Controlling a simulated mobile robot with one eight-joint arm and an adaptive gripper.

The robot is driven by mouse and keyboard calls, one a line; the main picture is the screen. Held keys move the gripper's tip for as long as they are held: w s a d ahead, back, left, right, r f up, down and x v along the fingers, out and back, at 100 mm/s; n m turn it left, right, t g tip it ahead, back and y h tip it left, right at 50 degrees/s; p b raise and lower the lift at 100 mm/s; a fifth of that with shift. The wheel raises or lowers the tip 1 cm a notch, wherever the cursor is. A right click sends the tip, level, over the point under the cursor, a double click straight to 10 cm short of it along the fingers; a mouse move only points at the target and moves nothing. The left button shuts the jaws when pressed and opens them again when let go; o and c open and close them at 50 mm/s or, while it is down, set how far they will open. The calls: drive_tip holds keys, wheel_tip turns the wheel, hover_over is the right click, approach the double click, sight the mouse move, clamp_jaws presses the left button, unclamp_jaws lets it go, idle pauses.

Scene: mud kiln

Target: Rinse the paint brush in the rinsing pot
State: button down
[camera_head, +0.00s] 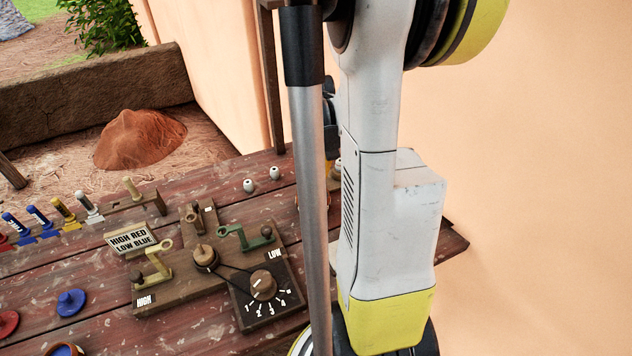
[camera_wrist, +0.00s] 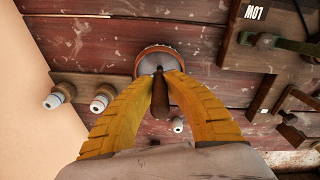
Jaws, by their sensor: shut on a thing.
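In the wrist view, the yellow ribbed fingers of my gripper (camera_wrist: 160,82) are closed together on a dark, slim brush handle (camera_wrist: 160,98). A round pot (camera_wrist: 139,52) with a brown rim and a greyish inside sits on the plank table, just past the fingertips. The brush lines up with the pot, but its bristles are hidden, so I cannot tell whether they are inside it or above it.
A wooden board with cranks and a numbered dial (camera_head: 263,285) stands left of my arm. A sign (camera_head: 131,238) reads "HIGH RED LOW BLUE". Several coloured tools stand at the far left. A blue lid-like piece (camera_head: 71,302) lies nearer. A plain wall (camera_head: 540,150) rises at the right.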

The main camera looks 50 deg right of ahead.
sight(314, 164)
wheel_tip(314, 164, up, 5)
drive_tip(key=p, duration=0.3)
drive_tip(key=shift+w, duration=0.1)
drive_tip(key=shift+w+d+r+p, duration=0.15)
drive_tip(key=shift+w+r+p, duration=0.1)
drive_tip(key=shift+r+p, duration=0.3)
drive_tip(key=shift+f, duration=0.1)
